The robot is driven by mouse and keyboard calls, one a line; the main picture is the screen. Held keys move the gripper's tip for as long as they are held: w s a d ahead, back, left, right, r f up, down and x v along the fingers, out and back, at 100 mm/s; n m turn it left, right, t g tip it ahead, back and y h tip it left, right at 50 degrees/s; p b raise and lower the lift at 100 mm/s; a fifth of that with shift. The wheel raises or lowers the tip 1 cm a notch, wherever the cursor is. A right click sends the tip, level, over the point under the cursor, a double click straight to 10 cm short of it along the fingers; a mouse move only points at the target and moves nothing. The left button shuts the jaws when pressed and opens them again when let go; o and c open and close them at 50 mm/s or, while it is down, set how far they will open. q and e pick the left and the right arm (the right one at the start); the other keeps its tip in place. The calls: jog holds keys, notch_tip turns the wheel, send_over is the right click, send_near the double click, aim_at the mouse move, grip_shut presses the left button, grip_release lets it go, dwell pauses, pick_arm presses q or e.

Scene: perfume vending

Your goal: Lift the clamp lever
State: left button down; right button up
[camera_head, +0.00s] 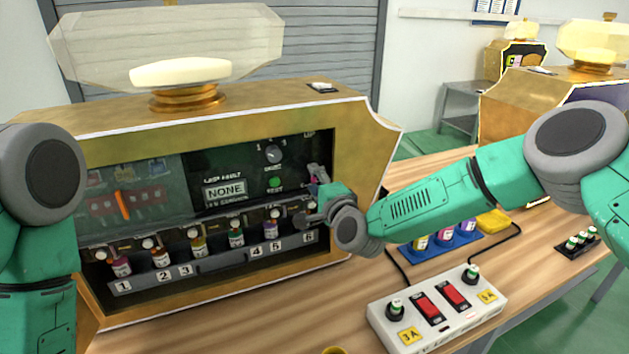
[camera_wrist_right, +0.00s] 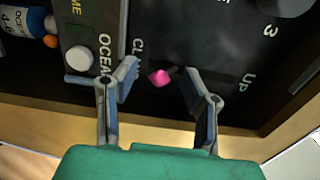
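The clamp lever appears as a small pink tip (camera_wrist_right: 160,77) on the dark panel in the right wrist view, beside partly hidden "CL" lettering. The word "Up" is printed to its right. My right gripper (camera_wrist_right: 159,74) is open, with one finger on each side of the pink tip and a visible gap to both. In the head view my right gripper (camera_head: 311,194) is at the right end of the perfume machine's front (camera_head: 352,160) and hides most of the lever area. My left gripper is out of view; only my left arm shows.
Several small bottles (camera_head: 236,236) stand in a numbered row along the machine's opening, left of my right gripper. A white switch box (camera_head: 436,312) with red switches and a blue tray (camera_head: 428,246) of bottles are on the wooden table (camera_head: 290,315) to the right.

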jog(key=shift+s+d, duration=0.1)
grip_shut()
jog(key=shift+s, duration=0.1)
